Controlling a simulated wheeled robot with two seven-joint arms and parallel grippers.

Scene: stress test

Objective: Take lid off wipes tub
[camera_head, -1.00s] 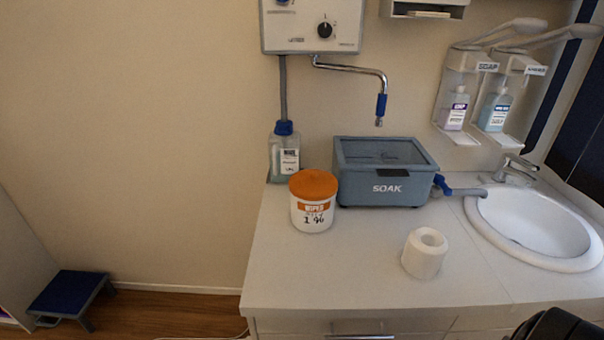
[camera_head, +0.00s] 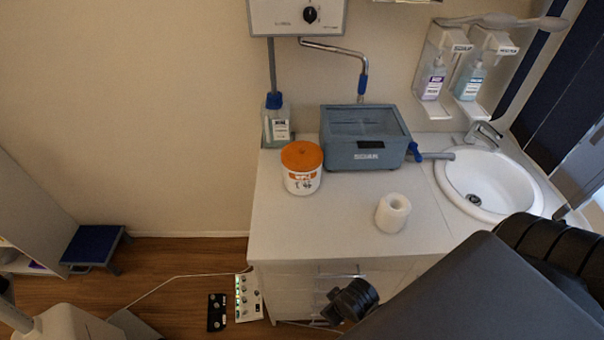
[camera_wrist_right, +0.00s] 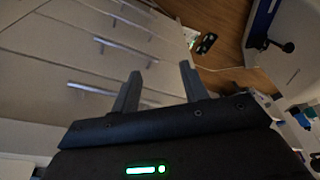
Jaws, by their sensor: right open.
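The wipes tub (camera_head: 302,180) is a white round tub with a label, standing upright on the counter left of the grey-blue box. Its orange lid (camera_head: 301,155) is on top of it. In the head view my right arm comes in from the lower right, low in front of the counter, well away from the tub; its fingers cannot be made out there. In the right wrist view my right gripper (camera_wrist_right: 158,88) has its two fingers apart with nothing between them, facing drawer fronts and floor. My left gripper is not in view.
The counter (camera_head: 300,225) also holds the grey-blue soak box (camera_head: 365,155), a white roll (camera_head: 393,212), a bottle (camera_head: 277,125) and the sink (camera_head: 490,185). A bent pipe (camera_head: 335,47) hangs above. Power strips (camera_head: 247,297) and a cable lie on the floor.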

